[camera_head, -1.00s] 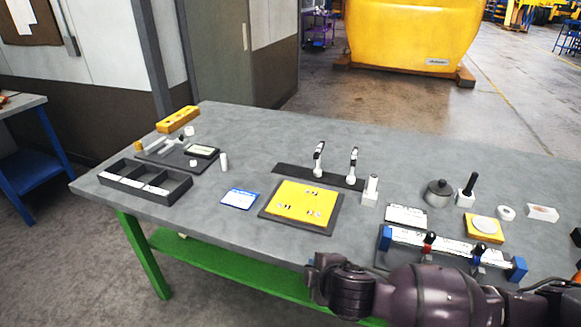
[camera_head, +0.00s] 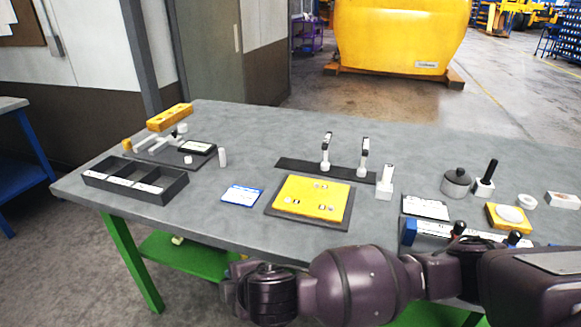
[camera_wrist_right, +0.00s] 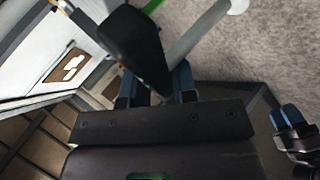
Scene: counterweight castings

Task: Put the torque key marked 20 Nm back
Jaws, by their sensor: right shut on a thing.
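In the right wrist view my right gripper (camera_wrist_right: 155,88), with blue fingers, is shut on a black-ended thing (camera_wrist_right: 135,45). It may be a torque key, but no marking is readable. In the head view the gripper is out of sight; only my dark arm shows along the bottom. A rack with a white label strip and blue end (camera_head: 408,232) stands at the table's front right, partly hidden by my arm. Two dark-topped handles (camera_head: 458,231) rise from it. At the right wrist view's edge is a blue-tipped gripper (camera_wrist_right: 287,117), probably my left, its opening unclear.
The grey table (camera_head: 225,228) holds a yellow plate (camera_head: 312,190), a dark three-part tray (camera_head: 120,194), a blue-edged card (camera_head: 242,195), a lidded grey pot (camera_head: 456,183) and an upright black handle (camera_head: 487,172).

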